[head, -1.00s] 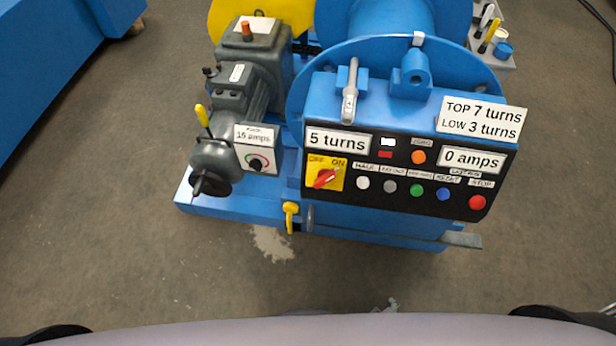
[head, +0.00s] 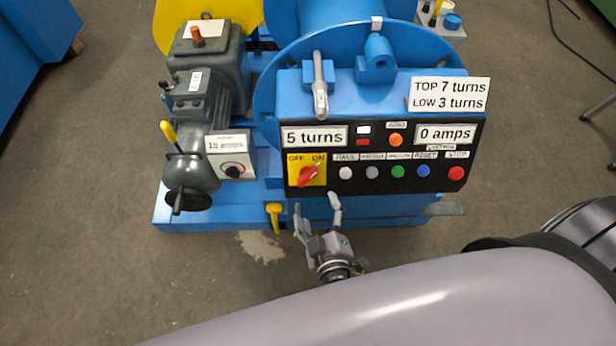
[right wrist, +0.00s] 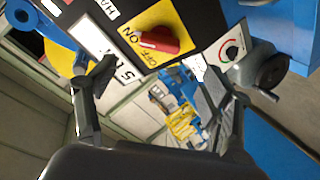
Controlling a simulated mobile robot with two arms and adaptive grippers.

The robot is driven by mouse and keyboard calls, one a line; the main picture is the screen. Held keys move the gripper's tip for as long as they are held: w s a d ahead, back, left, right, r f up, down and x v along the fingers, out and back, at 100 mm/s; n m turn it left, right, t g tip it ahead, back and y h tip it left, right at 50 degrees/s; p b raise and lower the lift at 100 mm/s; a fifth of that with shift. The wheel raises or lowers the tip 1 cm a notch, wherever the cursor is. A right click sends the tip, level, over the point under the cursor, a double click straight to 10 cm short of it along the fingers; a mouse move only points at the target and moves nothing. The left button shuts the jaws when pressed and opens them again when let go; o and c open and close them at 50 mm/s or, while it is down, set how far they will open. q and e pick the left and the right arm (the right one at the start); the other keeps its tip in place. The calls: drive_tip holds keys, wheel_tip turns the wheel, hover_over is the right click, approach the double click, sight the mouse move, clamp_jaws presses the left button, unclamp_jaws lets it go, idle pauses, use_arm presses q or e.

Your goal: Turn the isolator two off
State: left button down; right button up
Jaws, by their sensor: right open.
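A red rotary switch knob (head: 308,176) sits on a yellow plate (head: 294,168) marked OFF and ON, at the left end of the black control panel. Its handle slants up to the right, towards ON. No number for the isolator can be read. The knob also shows in the right wrist view (right wrist: 158,40), near the top. My right gripper (head: 317,206) is open and empty, just below the panel in the head view, fingers pointing up, apart from the knob. The right wrist view shows its spread fingers (right wrist: 164,88). My left gripper is not in view.
The panel has a row of push buttons (head: 398,172) right of the switch and displays reading 5 turns (head: 314,136) and 0 amps (head: 445,134). A yellow-handled lever (head: 274,215) hangs below. A motor with a handwheel (head: 188,198) and an amps dial (head: 232,158) stands left.

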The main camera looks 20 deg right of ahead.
sight(309, 181)
drive_tip(key=p+x, duration=0.1)
drive_tip(key=x, duration=0.9)
drive_tip(key=shift+w+f, duration=0.15)
drive_tip(key=shift+w, duration=0.2)
drive_tip(key=shift+c, duration=0.5)
drive_tip(key=c, duration=1.1)
